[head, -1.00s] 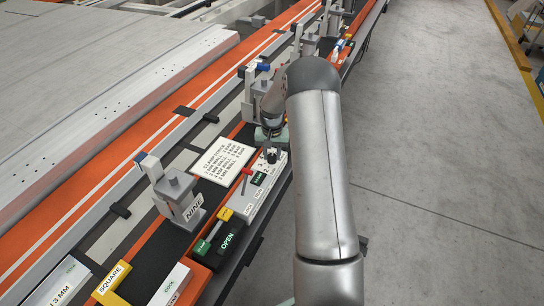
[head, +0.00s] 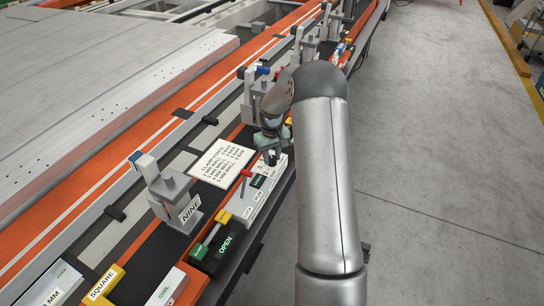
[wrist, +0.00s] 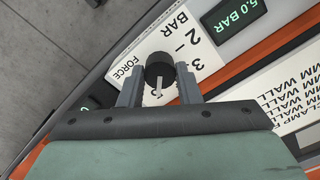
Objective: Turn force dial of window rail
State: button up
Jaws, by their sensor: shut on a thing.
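The force dial is a small black round knob (wrist: 160,66) with a white pointer, on a white plate marked FORCE, BAR and numbers. In the wrist view its pointer points toward the bottom of the picture, toward my palm. My gripper (wrist: 159,86) has one finger on each side of the knob and is shut on it. In the head view my gripper (head: 271,150) is low over the far end of the white control panel (head: 246,206) and largely covers the dial. A display (wrist: 238,17) on the panel reads 5.0 BAR.
A red-handled lever (head: 246,174) stands on the panel close to my gripper. A printed clamp-force card (head: 221,162) lies to the left. The floor at right is clear.

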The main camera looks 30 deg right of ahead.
aim_at(272, 158)
dwell(0.3)
jog(key=o, duration=1)
jog(key=shift+c, duration=0.2)
jog(key=shift+r, duration=0.1)
notch_tip(272, 158, up, 17)
jog(key=b, duration=0.1)
jog(key=shift+r, duration=0.15)
jog(key=s+a+r, duration=0.4)
jog(key=s+a, duration=0.7)
jog(key=s, duration=0.2)
jog(key=s+a+f, duration=0.2)
jog(key=s+a, duration=0.1)
jog(key=s, duration=0.7)
jog(key=s+a+f, duration=0.3)
jog(key=s+a, duration=0.1)
jog(key=s, duration=0.7)
jog(key=shift+s+f, duration=0.2)
jog(key=shift+f, duration=0.1)
